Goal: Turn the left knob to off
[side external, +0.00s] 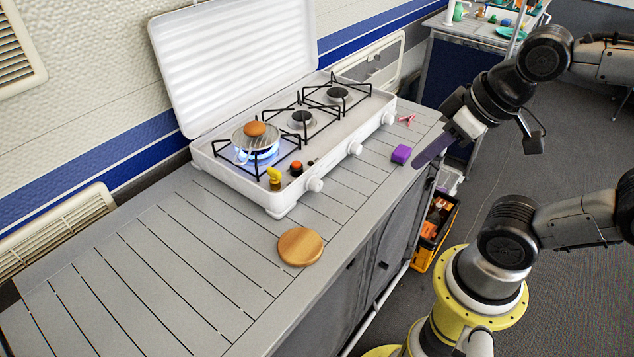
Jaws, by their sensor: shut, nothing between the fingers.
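The white three-burner stove (240,180) stands on the grey slatted counter with its lid open. Three white knobs line its front: the left knob (315,184), the middle knob (355,149) and the right knob (388,118). The left burner (262,155) shows a blue flame under a round wire rack with a brown, egg-like item (255,128) on it. The left knob's turn angle is too small to read. My gripper (419,161) is shut and empty, past the counter's right end, to the right of all the knobs and apart from them.
A purple block (401,154) and a pink item (407,119) lie on the counter near my gripper. A round wooden board (300,246) lies in front of the stove. Small yellow (274,178) and orange-black (296,168) items sit on the stove's front left. The counter's left part is clear.

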